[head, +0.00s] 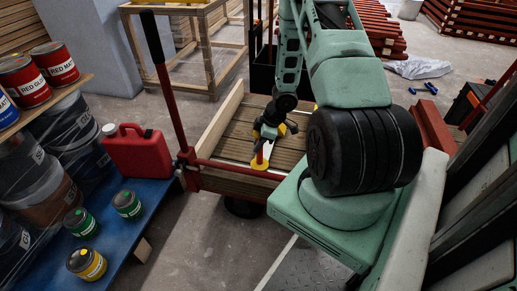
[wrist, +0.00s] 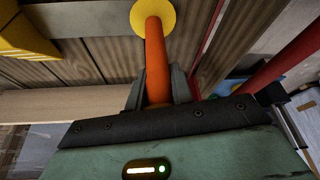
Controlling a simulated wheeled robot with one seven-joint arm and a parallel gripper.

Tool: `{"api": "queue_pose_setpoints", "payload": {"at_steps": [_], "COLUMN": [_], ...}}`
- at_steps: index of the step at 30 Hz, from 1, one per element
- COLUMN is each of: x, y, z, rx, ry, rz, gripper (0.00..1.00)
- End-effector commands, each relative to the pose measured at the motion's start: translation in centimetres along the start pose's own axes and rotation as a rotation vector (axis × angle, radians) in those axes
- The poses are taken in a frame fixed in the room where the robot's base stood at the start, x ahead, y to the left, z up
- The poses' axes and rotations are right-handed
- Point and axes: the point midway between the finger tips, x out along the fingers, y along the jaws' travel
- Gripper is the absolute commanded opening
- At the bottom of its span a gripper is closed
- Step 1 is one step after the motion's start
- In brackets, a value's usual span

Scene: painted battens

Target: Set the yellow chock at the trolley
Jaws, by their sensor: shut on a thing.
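My gripper (head: 265,142) is low over the trolley's front end. In the wrist view its fingers (wrist: 160,88) are shut on an orange handle (wrist: 157,55) with a yellow disc (wrist: 153,16) at its far end. The handle (head: 263,155) also shows in the head view, with the disc (head: 261,166) below the gripper. A ridged yellow block (wrist: 25,38), which looks like the chock, is at the upper left of the wrist view. I cannot tell whether it joins the handle. The trolley (head: 225,140) has a plank deck and red rails; a dark wheel (head: 243,207) shows under its front.
A blue bench (head: 150,192) with a red can (head: 137,152) and small paint tins (head: 127,204) stands at the left. A wooden frame (head: 206,52) is behind the trolley. Red battens (head: 375,38) are stacked at the back.

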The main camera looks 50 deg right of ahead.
Motion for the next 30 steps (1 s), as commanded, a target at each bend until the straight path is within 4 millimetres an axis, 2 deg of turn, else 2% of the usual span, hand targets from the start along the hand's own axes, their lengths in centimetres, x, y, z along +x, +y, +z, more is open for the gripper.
{"api": "queue_pose_setpoints", "payload": {"at_steps": [1,2,14,15,17,26,30], "x": [0.9,1.0,1.2,1.2,1.2,1.0,-0.5], "y": [0.1,0.1,0.1,0.0,0.0,0.0,0.0], "z": [0.4,0.4,0.5,0.5,0.5,0.4,0.2], "rx": [-0.001,-0.001,-0.001,0.000,0.000,0.000,0.000], "ry": [0.001,0.001,0.000,0.000,0.000,0.000,0.000], "rz": [0.001,0.001,0.001,0.000,0.000,0.000,0.001], "gripper": [0.00,0.00,0.00,0.31,0.44,0.44,0.44]}}
